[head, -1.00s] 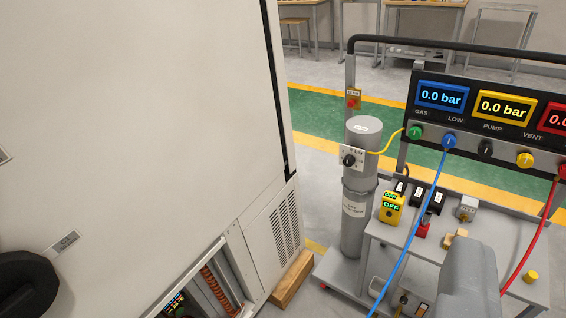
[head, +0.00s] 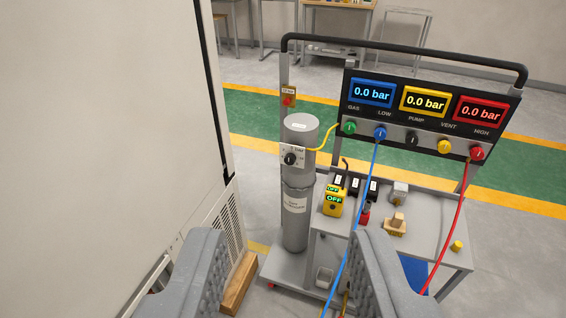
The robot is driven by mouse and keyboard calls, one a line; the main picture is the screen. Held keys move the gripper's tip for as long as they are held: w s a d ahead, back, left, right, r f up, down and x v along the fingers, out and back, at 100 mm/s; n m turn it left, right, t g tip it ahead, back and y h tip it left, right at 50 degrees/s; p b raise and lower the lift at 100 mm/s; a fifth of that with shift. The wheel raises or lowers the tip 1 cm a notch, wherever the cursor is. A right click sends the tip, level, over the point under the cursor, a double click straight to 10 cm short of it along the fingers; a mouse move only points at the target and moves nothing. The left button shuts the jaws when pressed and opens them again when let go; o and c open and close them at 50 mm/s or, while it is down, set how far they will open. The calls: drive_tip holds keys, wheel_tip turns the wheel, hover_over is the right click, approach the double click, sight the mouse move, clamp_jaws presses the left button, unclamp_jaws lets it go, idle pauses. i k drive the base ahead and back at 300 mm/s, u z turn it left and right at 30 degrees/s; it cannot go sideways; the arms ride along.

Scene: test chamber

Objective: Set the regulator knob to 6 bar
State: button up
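The regulator knob (head: 290,159) is a small black dial on a white plate marked in bar. It sits on the upper part of the grey gas cylinder (head: 296,219) at the left end of the cart. Its exact setting is too small to read. My gripper (head: 279,265) is open and empty at the bottom of the view, its two grey fingers wide apart. It is nearer to me than the cylinder and below the knob in the picture, touching neither.
The gauge panel (head: 430,112) shows 0.0 bar on three displays. Blue (head: 360,222) and red (head: 451,222) hoses hang in front of the cart. A yellow box (head: 334,201) reads OFF. A large white cabinet (head: 100,130) fills the left, with a wooden block (head: 239,284) beside it.

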sight(290, 158)
drive_tip(key=u, duration=0.05)
drive_tip(key=i, duration=1)
drive_tip(key=z, duration=0.1)
